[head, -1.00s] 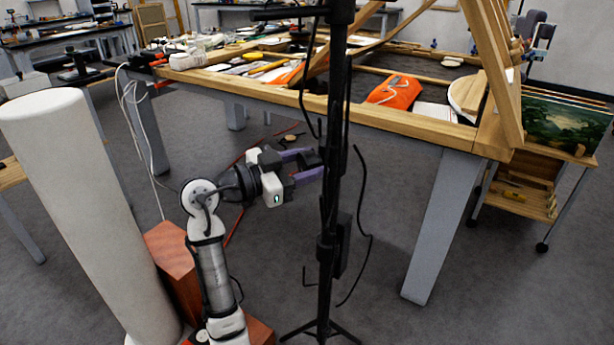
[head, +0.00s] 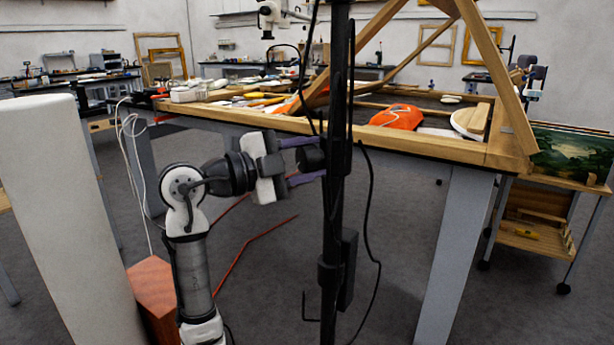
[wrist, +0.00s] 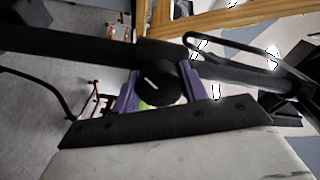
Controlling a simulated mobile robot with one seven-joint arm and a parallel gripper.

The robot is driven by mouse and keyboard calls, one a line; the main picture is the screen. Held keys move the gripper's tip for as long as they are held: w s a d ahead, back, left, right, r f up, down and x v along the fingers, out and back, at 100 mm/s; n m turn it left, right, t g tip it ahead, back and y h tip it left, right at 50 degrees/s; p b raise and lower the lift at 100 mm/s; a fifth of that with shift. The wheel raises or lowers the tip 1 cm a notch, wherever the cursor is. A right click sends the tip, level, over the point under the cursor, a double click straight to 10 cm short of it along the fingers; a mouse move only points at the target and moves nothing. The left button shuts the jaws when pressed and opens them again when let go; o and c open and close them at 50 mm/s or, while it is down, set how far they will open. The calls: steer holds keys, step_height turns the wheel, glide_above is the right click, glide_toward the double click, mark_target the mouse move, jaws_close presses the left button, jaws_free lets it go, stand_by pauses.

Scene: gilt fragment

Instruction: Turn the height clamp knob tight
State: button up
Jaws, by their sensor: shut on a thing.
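The height clamp knob (head: 311,157) is a round black knob on the left side of a black upright stand (head: 338,215). In the wrist view the knob (wrist: 161,84) faces me, with a short white slanted line on its face. My gripper (head: 318,158) reaches the knob from the left, with one purple finger above it and one below. In the wrist view the purple fingers of my gripper (wrist: 160,90) are on both sides of the knob, shut on it. The finger contact surfaces are partly hidden by the knob.
A wooden-framed worktable (head: 415,145) with an orange item (head: 397,116) stands behind the stand. Black cables (head: 371,230) hang beside the pole. A white column (head: 55,200) and a reddish-brown block (head: 152,290) are at left. A cart with a painting (head: 570,155) is at right.

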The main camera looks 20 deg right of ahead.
steer(key=shift+m+b, duration=0.8)
steer(key=shift+m, duration=0.3)
steer(key=o, duration=1)
steer(key=s+a, duration=0.2)
steer(key=a, duration=1.1)
steer(key=shift+a+f+p, duration=0.15)
steer(key=shift+a+p, duration=0.2)
